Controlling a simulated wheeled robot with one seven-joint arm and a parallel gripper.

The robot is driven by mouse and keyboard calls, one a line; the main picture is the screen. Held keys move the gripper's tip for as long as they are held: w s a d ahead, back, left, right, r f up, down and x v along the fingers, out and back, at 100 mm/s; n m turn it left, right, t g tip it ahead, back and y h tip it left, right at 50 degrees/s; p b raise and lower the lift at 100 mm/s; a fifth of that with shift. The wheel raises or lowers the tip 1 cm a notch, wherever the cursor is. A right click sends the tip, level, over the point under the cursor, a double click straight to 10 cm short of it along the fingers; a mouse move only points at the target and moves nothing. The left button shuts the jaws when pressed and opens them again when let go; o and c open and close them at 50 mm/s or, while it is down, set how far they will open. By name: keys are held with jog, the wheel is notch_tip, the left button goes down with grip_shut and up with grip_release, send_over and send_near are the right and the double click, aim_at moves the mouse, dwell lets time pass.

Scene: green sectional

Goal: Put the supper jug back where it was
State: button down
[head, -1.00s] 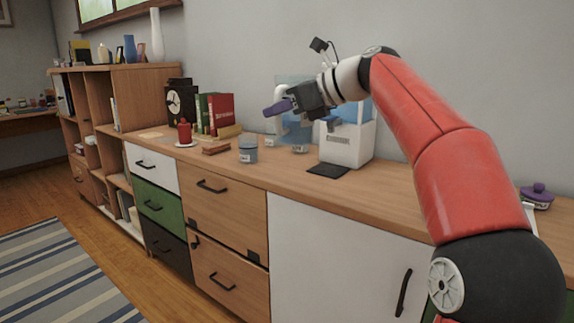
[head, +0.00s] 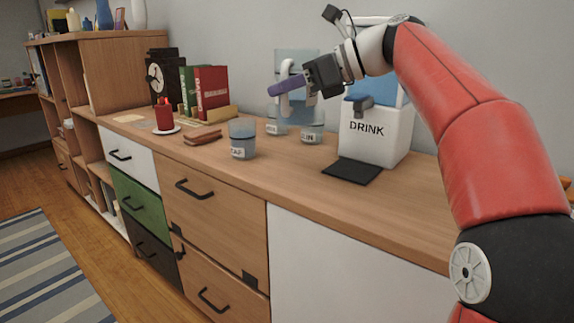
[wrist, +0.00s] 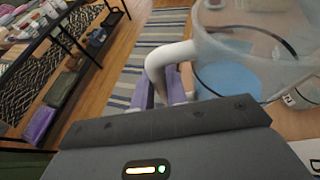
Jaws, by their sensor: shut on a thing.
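The jug (head: 297,58) is translucent with a white handle. My gripper (head: 288,88) has purple fingers shut on that handle and holds the jug up above the sideboard top (head: 225,170). The gripper hides part of the jug in the head view. In the wrist view, the jug (wrist: 258,45) is large at the upper right, with blue showing inside. Its handle curves down between the fingers (wrist: 162,88). A white dispenser marked DRINK (head: 375,132) stands on the sideboard to the right of the jug, with a black mat (head: 352,172) in front of it.
Labelled translucent jars stand below and left of the jug, including one in front (head: 242,138) and one near the dispenser (head: 312,125). Further left are a red pot (head: 164,117) on a saucer, books (head: 208,90) and a clock (head: 158,75). The front strip of the sideboard top is clear.

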notch_tip(320, 180, down, 12)
jog(key=b, duration=0.4)
jog(key=shift+r, duration=0.1)
jog(key=c, duration=1.4)
grip_release()
jog(key=shift+d, duration=0.1)
jog(key=p+v, duration=0.2)
jog(key=v, duration=0.9)
jog(key=shift+d, duration=0.4)
